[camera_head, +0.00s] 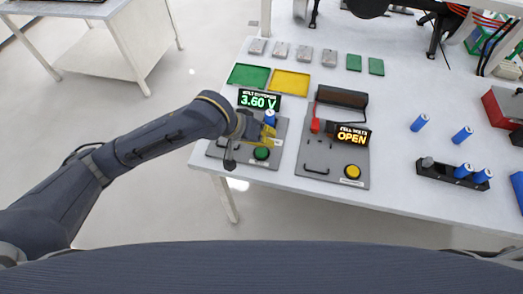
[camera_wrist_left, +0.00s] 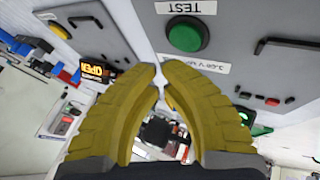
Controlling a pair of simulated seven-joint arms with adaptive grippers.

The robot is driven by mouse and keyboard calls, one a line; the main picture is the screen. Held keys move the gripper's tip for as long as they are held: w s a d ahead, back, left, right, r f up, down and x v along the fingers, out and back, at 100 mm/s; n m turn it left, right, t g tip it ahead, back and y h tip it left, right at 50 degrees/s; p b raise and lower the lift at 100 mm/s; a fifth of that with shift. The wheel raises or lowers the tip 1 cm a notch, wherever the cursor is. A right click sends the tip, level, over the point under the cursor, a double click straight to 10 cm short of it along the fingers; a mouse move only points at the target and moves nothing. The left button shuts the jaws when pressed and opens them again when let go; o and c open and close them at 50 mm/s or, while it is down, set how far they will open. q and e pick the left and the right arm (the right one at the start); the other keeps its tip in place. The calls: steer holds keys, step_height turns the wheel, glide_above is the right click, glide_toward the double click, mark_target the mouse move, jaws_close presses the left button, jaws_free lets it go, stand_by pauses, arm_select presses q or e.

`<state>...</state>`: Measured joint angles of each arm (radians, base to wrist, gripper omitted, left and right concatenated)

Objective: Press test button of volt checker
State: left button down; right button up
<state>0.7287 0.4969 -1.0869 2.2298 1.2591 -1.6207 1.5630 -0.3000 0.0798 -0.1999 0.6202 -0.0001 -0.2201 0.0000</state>
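The volt checker (camera_head: 275,172) is a grey panel near the front left of the table, with a display (camera_head: 259,99) reading 3.60 V. A blue cell (camera_head: 270,117) stands at it, partly behind my gripper. Its green test button (camera_head: 261,153) also shows in the left wrist view (camera_wrist_left: 187,35), below a TEST label. My left gripper (camera_head: 268,131) has yellow fingers over the checker, near the button. In the left wrist view its fingertips (camera_wrist_left: 160,66) nearly meet, with nothing held between them, and appear apart from the button. My right gripper is not in view.
Right of the checker is another grey tester (camera_head: 325,165) with an OPEN display and yellow button. Green (camera_head: 249,75) and yellow (camera_head: 290,83) trays lie behind. Blue cells (camera_head: 419,122) and a black holder (camera_head: 450,178) are on the right, with clear table between.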

mark_target(266, 150)
arm_select(q)
steer(key=shift+r, duration=1.85)
steer(key=shift+w, duration=0.1)
